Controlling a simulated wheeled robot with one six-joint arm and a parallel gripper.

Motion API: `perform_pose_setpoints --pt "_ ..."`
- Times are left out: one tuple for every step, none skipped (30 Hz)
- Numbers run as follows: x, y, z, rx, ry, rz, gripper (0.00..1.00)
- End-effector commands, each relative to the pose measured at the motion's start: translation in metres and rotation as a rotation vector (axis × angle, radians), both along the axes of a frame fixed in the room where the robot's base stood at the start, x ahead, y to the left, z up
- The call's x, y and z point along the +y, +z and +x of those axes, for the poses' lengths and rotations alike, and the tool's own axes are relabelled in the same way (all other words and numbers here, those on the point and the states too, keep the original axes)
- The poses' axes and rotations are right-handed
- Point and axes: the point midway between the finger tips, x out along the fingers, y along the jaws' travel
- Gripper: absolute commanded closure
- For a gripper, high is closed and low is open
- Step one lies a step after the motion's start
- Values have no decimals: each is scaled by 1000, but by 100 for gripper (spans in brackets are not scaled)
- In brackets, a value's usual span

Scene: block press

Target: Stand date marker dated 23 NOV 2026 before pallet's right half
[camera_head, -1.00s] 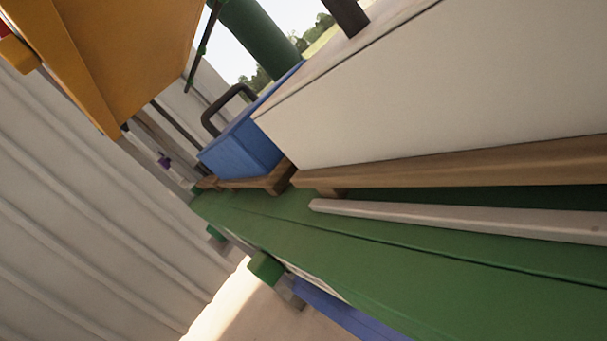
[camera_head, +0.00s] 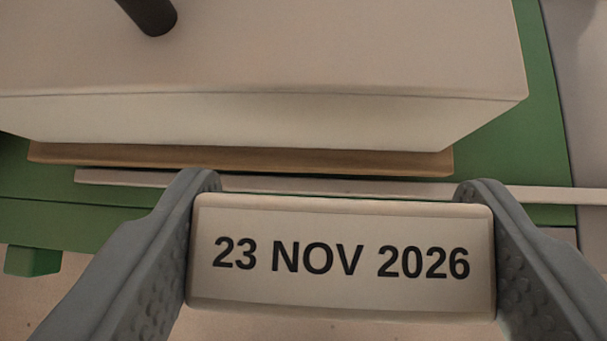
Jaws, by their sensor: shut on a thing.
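The date marker (camera_head: 340,290) is a pale block reading "23 NOV 2026" in black. My gripper (camera_head: 340,245) is shut on it, one grey finger at each end, and the lettering faces the camera. Behind it, the wooden pallet (camera_head: 250,161) shows as a thin brown edge under a large pale block (camera_head: 230,125). The marker appears in front of the right part of the pallet's edge. I cannot tell its height above the surface, and its lower edge touches nothing visible.
A pale strip (camera_head: 130,178) lies along the green bed (camera_head: 60,217) in front of the pallet. A dark post or handle (camera_head: 150,15) stands on the pale block. Green surface shows free to the right (camera_head: 510,160). Sandy floor (camera_head: 90,305) lies below the bed's front edge.

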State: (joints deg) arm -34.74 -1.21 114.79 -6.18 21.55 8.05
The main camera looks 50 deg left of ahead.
Motion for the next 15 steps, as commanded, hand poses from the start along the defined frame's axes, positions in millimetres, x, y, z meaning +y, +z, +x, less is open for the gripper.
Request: perform_pose_setpoints --pt "0 -4 -1 0 1 -1 56" --pt "0 -7 -1 1 1 -2 56" --pt "0 -14 -1 2 1 -2 56" --pt "0 -19 -1 2 1 -2 56" --pt "0 -25 -1 2 1 -2 56" --pt "0 -32 -1 3 1 -3 56" --pt "0 -37 0 3 1 -3 56" --pt "0 -42 0 2 1 -2 56" --pt "0 -48 -1 3 1 -3 56" --pt "0 -51 -1 2 1 -2 56" --pt "0 -54 -1 1 1 -2 56" --pt "0 -57 0 0 1 -1 56" --pt "0 -58 0 0 1 -1 56" --pt "0 -60 0 0 1 -1 56" --pt "0 -62 0 1 0 -1 56"
